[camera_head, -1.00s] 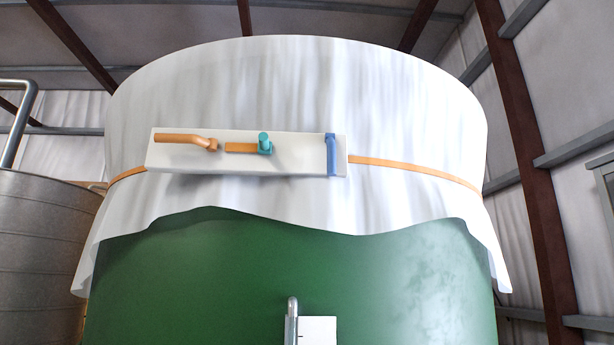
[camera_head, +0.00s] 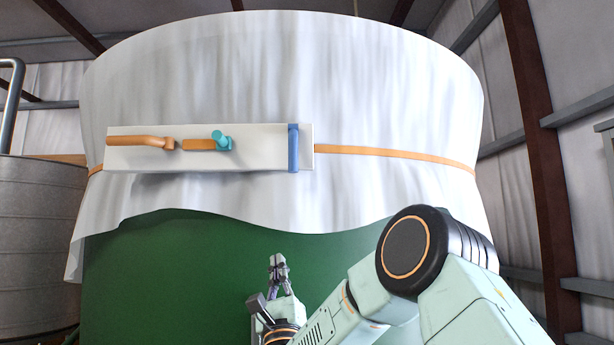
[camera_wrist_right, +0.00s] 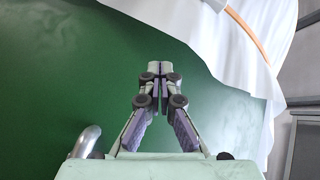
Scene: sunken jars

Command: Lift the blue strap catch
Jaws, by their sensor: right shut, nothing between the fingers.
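The blue strap catch (camera_head: 293,147) is an upright blue bar at the right end of a white plate (camera_head: 255,160) on the draped tank. An orange strap (camera_head: 400,159) runs right from the plate around the white cover. My right gripper (camera_head: 277,260) is in front of the green tank wall, below the plate and slightly left of the catch in the head view. Its fingers are together and empty. It also shows in the right wrist view (camera_wrist_right: 153,68), shut against a green background. The catch is not visible in the wrist view. My left gripper is not in view.
An orange handle (camera_head: 140,142) and a teal knob (camera_head: 221,141) sit on the plate's left part. The white cover (camera_head: 400,100) hangs with a wavy hem over the green tank (camera_head: 150,270). A metal tank (camera_head: 40,230) stands at left.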

